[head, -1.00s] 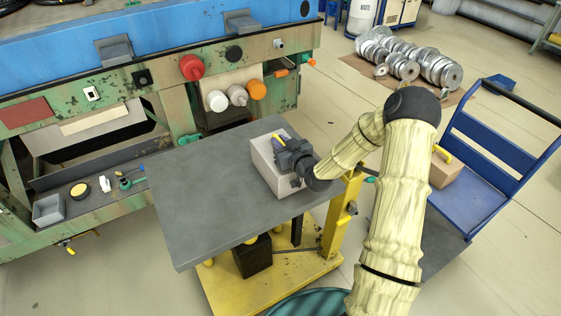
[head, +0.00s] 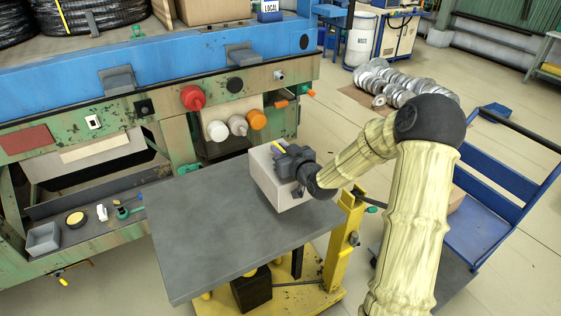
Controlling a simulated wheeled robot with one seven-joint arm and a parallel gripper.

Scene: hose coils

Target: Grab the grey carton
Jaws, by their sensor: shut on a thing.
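The grey carton (head: 267,180) is a pale box at the right part of the dark grey lift table top (head: 200,235). My gripper (head: 284,165) reaches it from the right and is shut on its upper part. The fingers lie over the carton's top and right side, and they hide part of it. The carton seems lifted a little above the table top, though the gap under it is hard to judge.
A green and blue machine (head: 180,75) with red, white and orange knobs stands behind the table. A blue trolley (head: 495,190) is at the right, with a box on it partly hidden by my arm. Metal rolls (head: 390,85) lie on the floor at the back.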

